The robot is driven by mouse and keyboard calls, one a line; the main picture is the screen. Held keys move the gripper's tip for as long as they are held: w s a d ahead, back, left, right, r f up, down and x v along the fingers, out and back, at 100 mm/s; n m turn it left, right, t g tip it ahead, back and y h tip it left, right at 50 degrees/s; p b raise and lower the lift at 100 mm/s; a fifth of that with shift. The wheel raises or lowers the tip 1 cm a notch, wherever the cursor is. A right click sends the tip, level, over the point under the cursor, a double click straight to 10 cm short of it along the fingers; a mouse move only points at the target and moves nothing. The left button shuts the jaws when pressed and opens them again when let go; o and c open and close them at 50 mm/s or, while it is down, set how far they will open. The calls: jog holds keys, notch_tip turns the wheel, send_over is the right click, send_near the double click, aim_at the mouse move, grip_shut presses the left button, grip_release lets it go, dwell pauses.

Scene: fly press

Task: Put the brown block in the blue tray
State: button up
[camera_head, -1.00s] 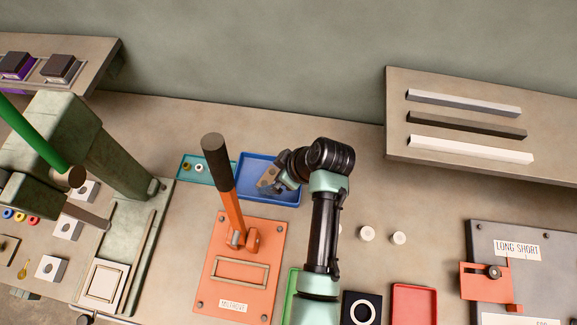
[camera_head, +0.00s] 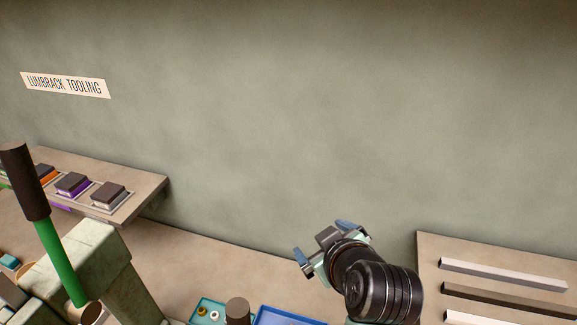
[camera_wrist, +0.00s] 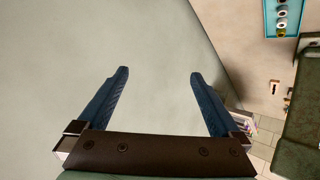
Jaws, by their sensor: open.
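My gripper (camera_head: 322,240) is raised in front of the back wall in the head view. Its two blue fingers stand wide apart in the wrist view (camera_wrist: 158,75), with nothing between them. The blue tray (camera_head: 290,317) shows only in part at the bottom edge of the head view, below and left of my gripper. I cannot make out the brown block in either current view; most of the tray's inside is cut off by the frame.
A teal tray (camera_head: 208,309) with small rings lies left of the blue tray; it also shows in the wrist view (camera_wrist: 283,18). The green press (camera_head: 95,255) with its tall lever stands left. A shelf with bars (camera_head: 500,275) is at right, one with dark-topped blocks (camera_head: 110,195) at left.

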jog(key=a+r+m+t+h, duration=0.15)
jog(key=r+t, duration=0.35)
jog(key=r, duration=0.9)
jog(key=a+r+m+t, duration=0.2)
jog(key=r+t, duration=0.2)
jog(key=r, duration=0.9)
jog(key=s+a+r+m+t, duration=0.1)
jog(key=s+r+t, duration=0.3)
jog(key=r, duration=0.5)
jog(key=s+a+r+m+t, duration=0.2)
jog(key=s+r+t, duration=0.2)
jog(key=s+r, duration=0.5)
jog(key=shift+m, duration=0.25)
